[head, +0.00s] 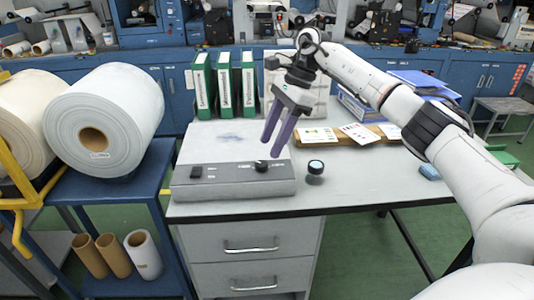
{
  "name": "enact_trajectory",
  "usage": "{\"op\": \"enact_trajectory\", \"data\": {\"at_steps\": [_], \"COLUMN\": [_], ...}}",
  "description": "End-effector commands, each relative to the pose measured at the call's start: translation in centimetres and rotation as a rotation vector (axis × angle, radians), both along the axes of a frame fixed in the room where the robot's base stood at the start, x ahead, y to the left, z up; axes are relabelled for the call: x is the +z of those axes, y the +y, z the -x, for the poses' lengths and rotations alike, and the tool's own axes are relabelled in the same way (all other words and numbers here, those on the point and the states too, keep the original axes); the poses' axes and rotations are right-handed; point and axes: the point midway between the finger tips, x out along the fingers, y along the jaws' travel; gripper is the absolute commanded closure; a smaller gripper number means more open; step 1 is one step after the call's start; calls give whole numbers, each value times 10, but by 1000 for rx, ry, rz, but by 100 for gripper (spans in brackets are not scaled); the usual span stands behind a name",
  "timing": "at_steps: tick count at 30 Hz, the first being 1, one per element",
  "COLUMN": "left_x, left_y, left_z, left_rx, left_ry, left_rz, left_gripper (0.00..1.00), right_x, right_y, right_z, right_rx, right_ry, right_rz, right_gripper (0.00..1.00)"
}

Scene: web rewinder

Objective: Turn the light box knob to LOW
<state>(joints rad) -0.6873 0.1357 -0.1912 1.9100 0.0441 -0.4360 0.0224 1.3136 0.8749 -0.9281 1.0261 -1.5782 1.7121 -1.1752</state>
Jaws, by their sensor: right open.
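The light box (228,184) is a flat grey unit at the front left of the desk. Its black round knob (261,166) sits on the right part of its sloped front strip. A black switch (196,172) sits on the left part. My right gripper (271,148) points down with its purple fingers open and empty, just above the knob and apparently apart from it. The knob's markings are too small to read. My left gripper is not in view.
A small dark cylinder with a pale blue top (315,168) stands right of the light box. Green and white binders (225,85) stand behind. A board with cards (350,136) and a blue item (429,172) lie to the right. Large white rolls (120,100) are at left.

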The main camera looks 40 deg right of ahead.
Motion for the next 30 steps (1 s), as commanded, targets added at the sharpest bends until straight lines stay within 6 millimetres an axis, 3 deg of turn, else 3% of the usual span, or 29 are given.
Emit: {"op": "enact_trajectory", "data": {"at_steps": [3, 10, 30], "left_x": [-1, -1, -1], "left_y": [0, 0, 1], "left_z": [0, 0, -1], "left_rx": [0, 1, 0], "left_ry": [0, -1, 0], "left_rz": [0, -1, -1], "left_gripper": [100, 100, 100], "right_x": [22, 45, 43], "right_y": [-9, -18, -13], "right_z": [2, 5, 4], "right_rx": [-2, 0, 2], "right_ry": [-4, -1, 0], "right_rz": [-1, 0, -10], "right_gripper": [55, 55, 55]}}
